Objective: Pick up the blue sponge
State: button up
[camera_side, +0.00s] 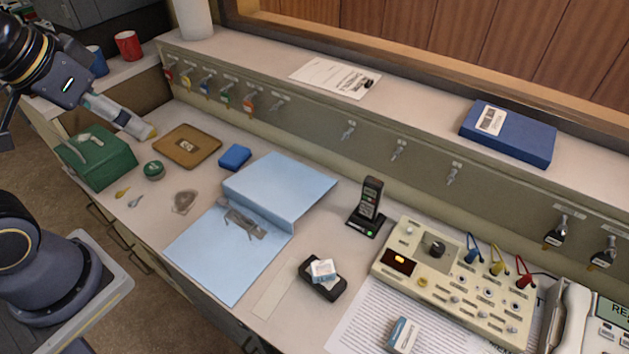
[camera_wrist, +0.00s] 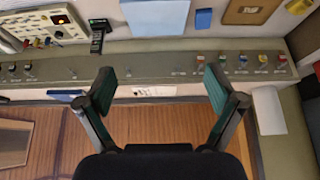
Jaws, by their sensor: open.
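The blue sponge (camera_side: 235,157) is a small block lying flat on the console top in the side view, between the brown board and the light blue folder. It also shows near the top edge of the wrist view (camera_wrist: 203,19), right of centre. My gripper (camera_wrist: 161,85) is open in the wrist view, with dark green pads spread wide and nothing between them. The sponge appears beyond the fingertips, apart from them. In the side view part of my arm shows at the upper left, and I cannot make out the fingers there.
The light blue folder (camera_side: 280,190) lies right of the sponge, with its raised part close by. The brown board (camera_side: 187,133) lies to its left. A green box (camera_side: 97,158) stands at the far left. The key-hook panel (camera_side: 300,115) rises behind. A handset (camera_side: 370,196) stands further right.

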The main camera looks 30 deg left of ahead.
jog(key=shift+o, duration=0.3)
jog(key=w+r+m+t, duration=0.1)
jog(key=w+r+t, duration=0.1)
jog(key=w+r, duration=0.35)
jog(key=n+g, duration=0.3)
jog(key=g, duration=0.1)
send_over(234, 154)
jog(key=s, duration=0.2)
notch_tip(234, 154, down, 38)
jog(key=shift+s, duration=0.15)
jog(key=shift+x, duration=3.15)
